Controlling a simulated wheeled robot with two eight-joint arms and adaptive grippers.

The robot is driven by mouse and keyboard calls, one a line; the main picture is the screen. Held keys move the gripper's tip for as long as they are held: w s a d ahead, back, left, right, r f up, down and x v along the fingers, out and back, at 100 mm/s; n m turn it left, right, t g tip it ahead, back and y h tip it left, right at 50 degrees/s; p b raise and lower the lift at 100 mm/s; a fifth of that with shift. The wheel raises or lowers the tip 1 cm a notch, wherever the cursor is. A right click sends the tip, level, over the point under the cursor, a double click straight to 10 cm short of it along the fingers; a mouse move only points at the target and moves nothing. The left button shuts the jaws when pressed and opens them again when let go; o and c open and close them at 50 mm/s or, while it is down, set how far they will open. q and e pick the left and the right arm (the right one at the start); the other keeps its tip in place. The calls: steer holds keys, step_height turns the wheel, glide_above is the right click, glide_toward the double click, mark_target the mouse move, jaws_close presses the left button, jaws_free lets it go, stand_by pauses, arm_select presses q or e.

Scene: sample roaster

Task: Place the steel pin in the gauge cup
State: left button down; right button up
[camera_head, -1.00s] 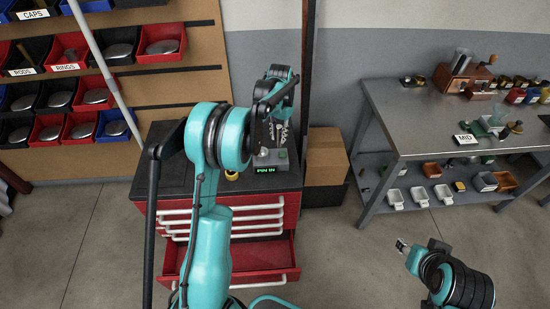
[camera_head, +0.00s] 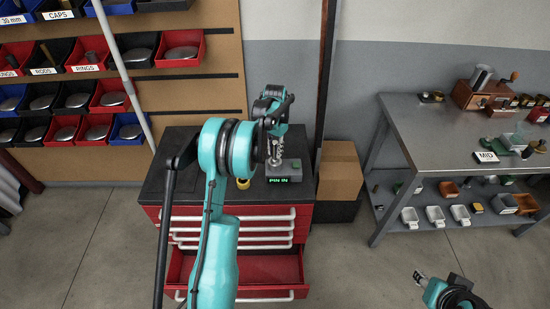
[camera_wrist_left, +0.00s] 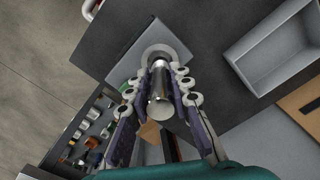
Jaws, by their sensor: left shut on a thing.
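The steel pin (camera_wrist_left: 160,82) is a bright metal cylinder between the fingers of my left gripper (camera_wrist_left: 158,98) in the left wrist view. The left gripper is shut on it. The pin's far end meets the pale round ring of the gauge cup (camera_wrist_left: 177,49); how deep it sits in the cup cannot be told. In the head view the grey gauge block (camera_head: 294,172) stands on the cabinet top, its green display reading "PIN IN". My left gripper (camera_head: 274,161) points down at it and hides the pin and cup. My right gripper (camera_head: 420,277) is low at the right, away from everything.
The gauge stands on a black-topped red tool cabinet (camera_head: 160,190) with a lower drawer open. A cardboard box (camera_head: 340,172) is just right of it. A steel workbench (camera_head: 420,125) with a "MID" sign stands further right. A bin rack (camera_head: 205,90) is behind left.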

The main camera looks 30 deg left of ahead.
mark_target(275, 161)
arm_select(q)
steer(key=shift+f+b, duration=0.6)
steer(key=shift+f, duration=1.05)
steer(key=shift+f, duration=0.2)
steer(key=c, duration=1.4)
jaws_free()
steer(key=shift+o, duration=0.2)
steer(key=shift+r, duration=0.1)
